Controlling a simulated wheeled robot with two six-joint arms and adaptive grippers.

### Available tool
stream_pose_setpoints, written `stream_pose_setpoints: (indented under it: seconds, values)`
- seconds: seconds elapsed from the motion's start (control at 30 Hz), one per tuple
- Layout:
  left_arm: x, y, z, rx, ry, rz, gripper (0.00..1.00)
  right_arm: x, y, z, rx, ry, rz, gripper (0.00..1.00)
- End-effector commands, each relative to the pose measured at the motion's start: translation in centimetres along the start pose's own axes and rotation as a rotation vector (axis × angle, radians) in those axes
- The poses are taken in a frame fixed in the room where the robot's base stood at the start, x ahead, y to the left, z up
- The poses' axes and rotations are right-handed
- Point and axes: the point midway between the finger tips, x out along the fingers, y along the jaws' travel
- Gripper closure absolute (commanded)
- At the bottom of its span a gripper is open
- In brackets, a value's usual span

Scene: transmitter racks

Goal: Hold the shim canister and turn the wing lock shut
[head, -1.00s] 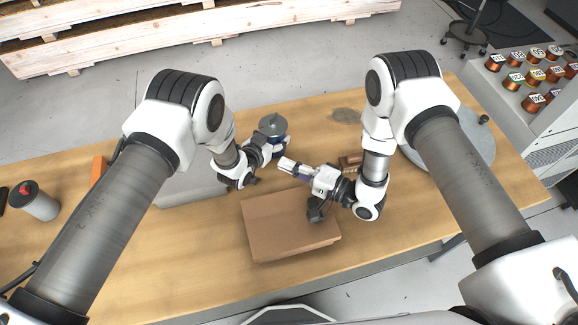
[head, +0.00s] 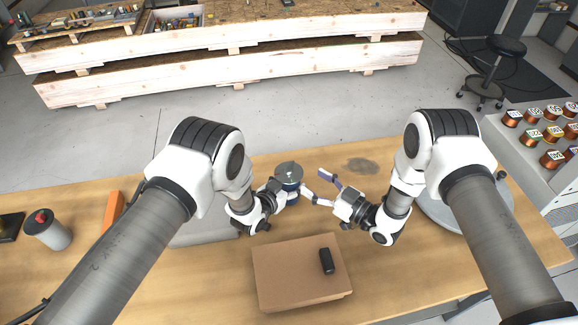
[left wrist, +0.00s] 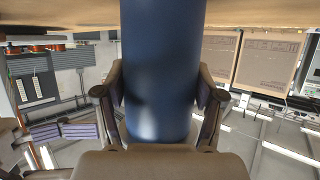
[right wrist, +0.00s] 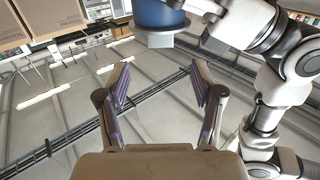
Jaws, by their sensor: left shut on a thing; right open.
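The shim canister (head: 289,184) stands upright on the bench, with a dark blue body and a round grey lid (head: 287,169). A small light fitting, perhaps the wing lock, shows on the lid but is too small to read its angle. My left gripper (head: 279,189) is shut on the canister's side; the blue body (left wrist: 160,70) fills the space between its fingers in the left wrist view. My right gripper (head: 316,184) is open and empty, just right of the canister. In the right wrist view the canister (right wrist: 158,12) is beyond the open fingers (right wrist: 160,88), apart from them.
A brown cardboard box (head: 285,281) with a black object (head: 327,261) on it lies in front of the canister. A grey round plate (head: 436,212) is partly behind my right arm.

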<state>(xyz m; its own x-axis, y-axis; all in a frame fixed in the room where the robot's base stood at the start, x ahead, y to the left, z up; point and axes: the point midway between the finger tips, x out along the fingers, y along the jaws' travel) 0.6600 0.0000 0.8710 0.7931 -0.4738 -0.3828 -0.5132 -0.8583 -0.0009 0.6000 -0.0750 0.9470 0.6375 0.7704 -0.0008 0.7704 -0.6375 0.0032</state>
Motion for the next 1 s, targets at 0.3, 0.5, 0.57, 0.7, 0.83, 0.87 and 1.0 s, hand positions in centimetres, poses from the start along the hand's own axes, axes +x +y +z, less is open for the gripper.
stream_pose_setpoints:
  seconds: [0.3,0.5,0.57,0.7,0.83,0.87,1.0]
  values:
    - [0.0,0.1,0.1,0.000,-0.002,0.001,0.84,7.5,-0.1,-0.1,-0.001,0.003,-0.003,0.33]
    - [0.0,0.1,0.1,0.000,-0.002,0.001,0.84,9.4,-0.1,0.0,0.003,0.002,-0.001,0.33]
    - [0.0,0.1,0.1,0.000,-0.002,0.001,0.84,9.6,-0.1,0.0,0.003,0.001,-0.001,0.33]
    - [0.0,0.1,0.1,0.000,-0.002,0.001,0.84,9.5,-0.1,0.0,0.003,0.001,-0.001,0.33]
    - [0.0,0.1,0.1,0.000,-0.002,0.001,0.84,9.5,0.0,0.0,0.003,0.001,-0.001,0.69]
    - [0.0,0.1,0.1,0.000,-0.002,0.001,0.84,9.5,0.0,0.0,0.003,0.001,-0.001,0.79]
    - [0.0,0.1,0.1,0.000,-0.002,0.001,0.84,9.5,-0.1,-0.1,0.003,0.001,-0.001,0.95]
